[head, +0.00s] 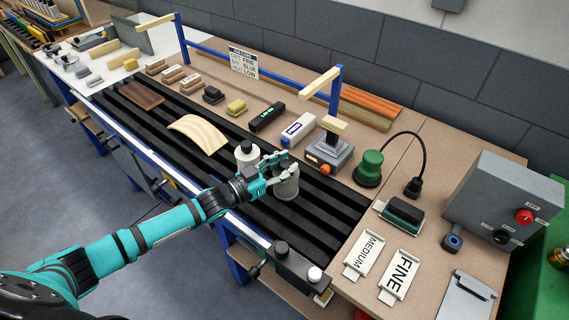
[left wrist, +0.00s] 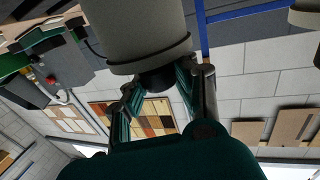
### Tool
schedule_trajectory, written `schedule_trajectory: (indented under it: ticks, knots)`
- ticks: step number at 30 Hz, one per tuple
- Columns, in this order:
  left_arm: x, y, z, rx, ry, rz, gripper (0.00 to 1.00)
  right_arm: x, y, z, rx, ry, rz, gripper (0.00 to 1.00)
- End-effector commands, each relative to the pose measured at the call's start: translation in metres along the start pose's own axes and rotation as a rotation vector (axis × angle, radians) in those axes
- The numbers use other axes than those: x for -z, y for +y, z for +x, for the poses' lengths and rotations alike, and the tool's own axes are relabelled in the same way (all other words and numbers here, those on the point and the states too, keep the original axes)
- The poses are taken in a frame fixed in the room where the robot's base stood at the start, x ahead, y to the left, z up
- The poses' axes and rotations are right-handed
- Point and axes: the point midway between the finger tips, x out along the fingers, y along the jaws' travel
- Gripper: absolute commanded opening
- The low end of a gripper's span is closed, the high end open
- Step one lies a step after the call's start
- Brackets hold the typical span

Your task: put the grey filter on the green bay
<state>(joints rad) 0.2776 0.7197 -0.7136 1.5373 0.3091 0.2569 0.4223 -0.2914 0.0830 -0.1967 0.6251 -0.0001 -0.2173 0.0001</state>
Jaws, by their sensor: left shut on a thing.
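My left gripper (head: 284,167) is shut on a grey cylindrical piece, which I take for the grey filter (head: 287,188). In the left wrist view the fingers (left wrist: 160,82) close on the dark knob at one end of the grey cylinder (left wrist: 140,30). In the head view it is over the black slatted bed; whether it touches the slats I cannot tell. A similar pale canister (head: 246,155) with a dark knob stands just left of it. My right gripper is not in view.
Pale plates marked MEDIUM (head: 364,254) and FINE (head: 400,272) lie at the right. A green round device (head: 369,168) has a black cable arching to a black plug. A grey control box (head: 505,205) stands at right. A curved veneer sheet (head: 198,134) lies on the slats.

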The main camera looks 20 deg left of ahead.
Motion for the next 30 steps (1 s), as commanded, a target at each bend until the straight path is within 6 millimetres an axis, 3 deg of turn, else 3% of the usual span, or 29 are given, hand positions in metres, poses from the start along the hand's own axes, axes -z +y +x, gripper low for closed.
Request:
schedule_trajectory:
  ticks: [3,4,9,20,30]
  knots:
    - [-0.003,0.000,0.000,0.000,0.002,0.000,0.00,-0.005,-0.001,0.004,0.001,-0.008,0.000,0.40]
    - [-0.003,0.000,0.000,0.000,0.001,0.000,0.31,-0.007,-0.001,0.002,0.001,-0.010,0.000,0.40]
    - [-0.002,0.000,0.000,0.000,0.000,0.000,0.50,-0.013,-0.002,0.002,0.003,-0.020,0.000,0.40]
    - [-0.002,-0.001,-0.007,0.001,-0.003,0.000,0.50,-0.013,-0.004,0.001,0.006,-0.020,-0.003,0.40]
    - [-0.004,0.000,-0.077,0.001,-0.006,0.000,0.50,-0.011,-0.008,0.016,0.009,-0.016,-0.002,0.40]
